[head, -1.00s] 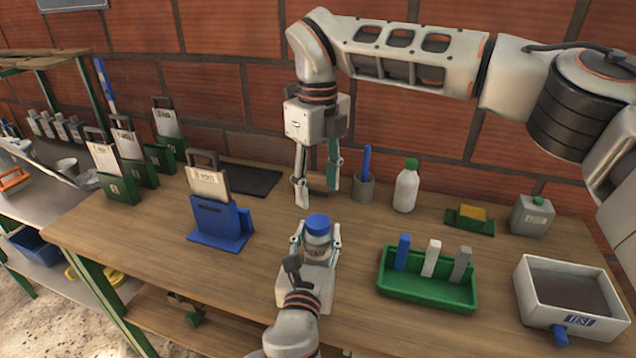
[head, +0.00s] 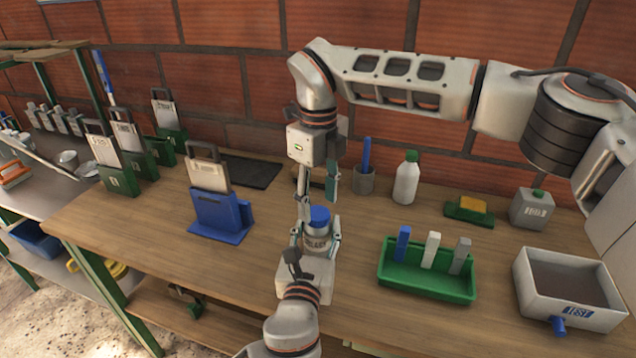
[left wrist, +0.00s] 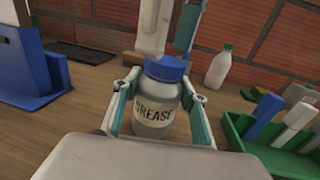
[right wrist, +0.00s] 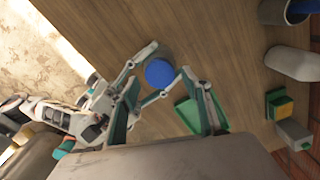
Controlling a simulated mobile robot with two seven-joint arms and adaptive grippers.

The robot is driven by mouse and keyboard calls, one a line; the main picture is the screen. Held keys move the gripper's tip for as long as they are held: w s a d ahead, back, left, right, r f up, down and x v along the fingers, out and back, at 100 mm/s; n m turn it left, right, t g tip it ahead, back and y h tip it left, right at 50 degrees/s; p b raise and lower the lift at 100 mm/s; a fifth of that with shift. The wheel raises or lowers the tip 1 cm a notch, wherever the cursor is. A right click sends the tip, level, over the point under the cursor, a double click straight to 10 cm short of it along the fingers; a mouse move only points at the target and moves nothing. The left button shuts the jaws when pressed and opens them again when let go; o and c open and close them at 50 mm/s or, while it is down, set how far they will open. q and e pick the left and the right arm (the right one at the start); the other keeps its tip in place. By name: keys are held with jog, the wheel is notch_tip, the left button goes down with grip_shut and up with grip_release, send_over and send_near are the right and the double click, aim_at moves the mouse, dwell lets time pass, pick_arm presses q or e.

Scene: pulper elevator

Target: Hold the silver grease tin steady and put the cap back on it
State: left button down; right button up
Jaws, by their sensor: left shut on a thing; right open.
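The silver grease tin (head: 316,241) stands upright near the bench's front middle, its GREASE label facing the left wrist camera (left wrist: 155,112). The blue cap (head: 319,215) sits level on top of the tin; I cannot tell whether it is tight. My left gripper (head: 317,234) is shut on the tin, one finger on each side. My right gripper (head: 318,205) is open and empty, pointing down just above and behind the cap. The right wrist view shows the cap (right wrist: 160,73) from above, ahead of the open fingers.
A blue stand (head: 218,216) with a card is left of the tin. A green tray (head: 430,285) with three upright sticks is to the right. Wood around the tin is clear.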

jog(key=shift+f, duration=1.15)
jog(key=c, duration=1.1)
jog(key=shift+c, duration=0.2)
jog(key=o, duration=1.3)
jog(key=shift+r, duration=0.15)
notch_tip(320, 180, up, 12)
jog(key=shift+f, duration=0.1)
